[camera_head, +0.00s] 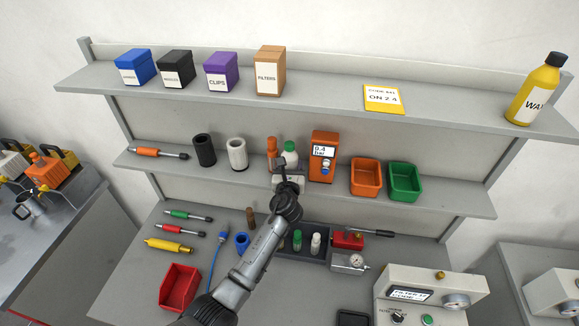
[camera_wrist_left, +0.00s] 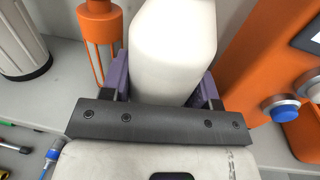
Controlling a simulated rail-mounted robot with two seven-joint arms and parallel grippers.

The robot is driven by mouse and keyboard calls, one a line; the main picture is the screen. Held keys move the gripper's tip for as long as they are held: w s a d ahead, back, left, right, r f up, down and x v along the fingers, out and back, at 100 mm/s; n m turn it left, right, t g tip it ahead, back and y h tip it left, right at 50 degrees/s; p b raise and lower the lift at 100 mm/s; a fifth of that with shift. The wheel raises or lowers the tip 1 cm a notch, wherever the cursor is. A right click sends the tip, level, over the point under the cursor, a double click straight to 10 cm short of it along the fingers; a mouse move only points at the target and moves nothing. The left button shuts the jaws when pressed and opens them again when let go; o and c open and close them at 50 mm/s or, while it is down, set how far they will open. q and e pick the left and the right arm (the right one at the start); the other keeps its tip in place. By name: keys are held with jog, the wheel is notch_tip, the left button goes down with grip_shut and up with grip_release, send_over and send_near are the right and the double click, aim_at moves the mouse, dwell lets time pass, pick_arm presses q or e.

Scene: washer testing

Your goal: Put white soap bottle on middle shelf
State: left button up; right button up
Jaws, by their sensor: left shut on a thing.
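The white soap bottle (camera_head: 290,158) has a green cap and is at the middle shelf (camera_head: 450,203) in the head view, between an orange bottle-like item (camera_head: 272,147) and an orange gauge box (camera_head: 323,150). My left gripper (camera_head: 287,167) reaches up from the front and is shut on it. In the left wrist view the white bottle body (camera_wrist_left: 172,45) stands between the purple fingers of my gripper (camera_wrist_left: 165,85). The gripper hides the bottle's lower part, so I cannot tell whether it touches the shelf. My right gripper is not in view.
Black (camera_head: 204,150) and white (camera_head: 237,154) cylinders stand left on the middle shelf. Orange (camera_head: 366,192) and green (camera_head: 404,196) bins stand right. The top shelf holds boxes and a yellow bottle (camera_head: 537,90). A dark tray (camera_head: 285,252) with small bottles is below.

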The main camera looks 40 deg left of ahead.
pick_arm(q)
jog(key=shift+f, duration=0.15)
jog(key=o, duration=0.9)
jog(key=shift+o, duration=0.2)
